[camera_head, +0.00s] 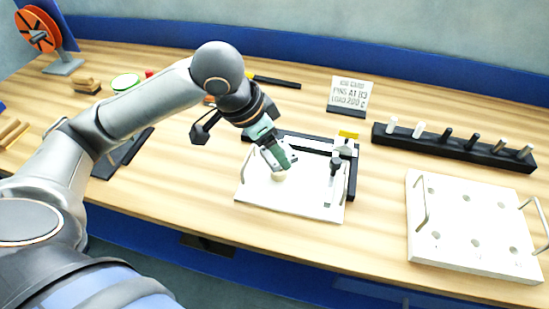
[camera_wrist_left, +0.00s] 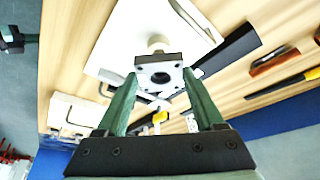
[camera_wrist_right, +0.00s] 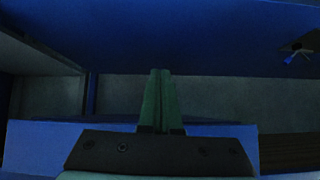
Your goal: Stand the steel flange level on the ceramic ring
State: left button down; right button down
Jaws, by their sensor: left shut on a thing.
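The steel flange (camera_wrist_left: 158,73) is a grey squarish block with a round hole and small corner holes. In the left wrist view it sits between the two green fingers of my left gripper (camera_wrist_left: 160,80), which is shut on it. In the head view my left gripper (camera_head: 278,156) points down over a white board. A small cream piece, seemingly the ceramic ring (camera_head: 279,176), is just below the fingers; it also shows beyond the flange in the left wrist view (camera_wrist_left: 157,42). Whether flange and ring touch cannot be told. My right gripper (camera_wrist_right: 163,98) is shut and empty, away from the bench top.
The white board (camera_head: 255,193) has a wire handle and a black upright clamp (camera_head: 334,178) on its right. A white plate with holes (camera_head: 470,252), a black peg rack (camera_head: 455,147) and a sign (camera_head: 350,92) stand farther right. Bare wood lies between the boards.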

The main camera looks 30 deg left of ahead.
aim_at(271, 155)
pick_arm(q)
notch_tip(271, 155, down, 3)
jog(key=shift+w+r+b, duration=0.1)
jog(key=shift+b, duration=0.25)
jog(key=shift+f, duration=0.25)
jog(key=shift+f, duration=0.15)
grip_release()
jog(key=p+v, duration=0.2)
jog(key=v, duration=1)
jog(key=shift+p, duration=0.35)
